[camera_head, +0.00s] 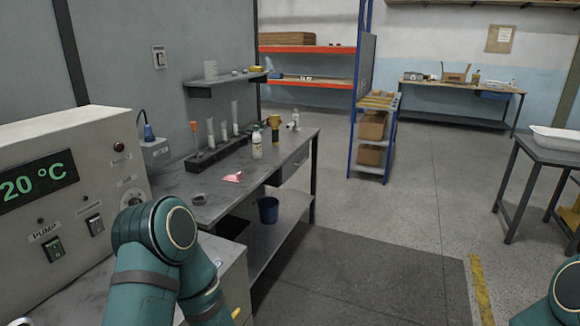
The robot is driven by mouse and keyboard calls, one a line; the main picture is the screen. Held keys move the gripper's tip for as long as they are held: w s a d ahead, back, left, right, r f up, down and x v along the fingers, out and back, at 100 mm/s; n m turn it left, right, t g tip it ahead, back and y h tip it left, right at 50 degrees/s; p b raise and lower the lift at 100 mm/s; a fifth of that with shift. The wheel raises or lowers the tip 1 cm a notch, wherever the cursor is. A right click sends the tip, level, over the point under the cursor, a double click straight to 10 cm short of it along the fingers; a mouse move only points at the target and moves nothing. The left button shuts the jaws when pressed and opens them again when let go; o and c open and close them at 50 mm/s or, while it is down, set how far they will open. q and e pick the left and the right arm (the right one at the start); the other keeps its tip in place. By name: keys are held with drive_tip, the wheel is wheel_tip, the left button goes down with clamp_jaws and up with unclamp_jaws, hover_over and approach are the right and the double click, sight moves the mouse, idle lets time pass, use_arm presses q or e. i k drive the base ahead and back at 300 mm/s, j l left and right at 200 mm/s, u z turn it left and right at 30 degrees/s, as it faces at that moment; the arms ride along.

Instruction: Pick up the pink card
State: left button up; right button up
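The pink card (232,177) lies on the grey workbench (205,183), near its front edge. It looks small and slightly bent or folded; its exact shape is hard to tell. My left arm comes in at the bottom left, closer to me than the card and apart from it. Only its upper links show, and its gripper is out of view. A bit of my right arm shows in the bottom right corner, and its gripper is out of view too.
A dark rack of cylinders (217,148), a white bottle (257,145) and a small dark ring (199,199) stand near the card. A control box (60,190) fills the left. The floor to the right is open.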

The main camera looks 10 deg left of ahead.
sight(237, 179)
drive_tip(key=i+l+u, duration=0.1)
drive_tip(key=i, duration=1.4)
